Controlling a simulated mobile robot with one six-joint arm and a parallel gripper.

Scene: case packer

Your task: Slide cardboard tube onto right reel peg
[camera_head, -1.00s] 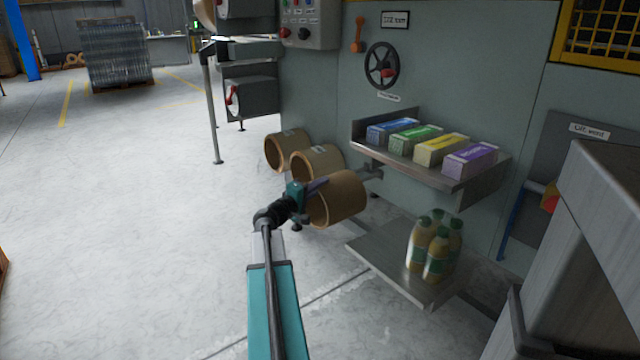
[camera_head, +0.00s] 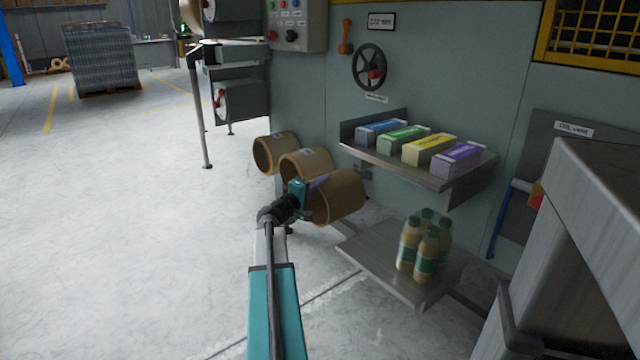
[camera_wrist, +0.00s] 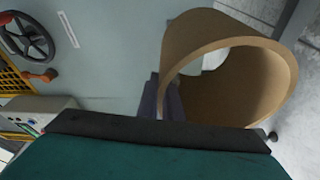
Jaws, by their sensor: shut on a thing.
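My gripper (camera_head: 311,190) is shut on the wall of a brown cardboard tube (camera_head: 345,192), at its near rim. The tube is held off the floor, lying roughly level with its open end toward me. In the wrist view the tube (camera_wrist: 215,30) fills the upper right, with the fingers (camera_wrist: 168,98) at its left wall. A short grey peg (camera_head: 364,173) sticks out of the machine just behind the tube's upper right edge, mostly hidden by it. I cannot tell whether the tube touches the peg. Two similar tubes (camera_head: 276,150) (camera_head: 308,162) sit by the machine wall to the left.
A steel shelf (camera_head: 470,185) with several coloured boxes stands right of the tube. Below it, a lower shelf (camera_head: 375,268) holds several bottles. A grey metal cabinet (camera_head: 585,220) stands at the right. The floor to the left is open.

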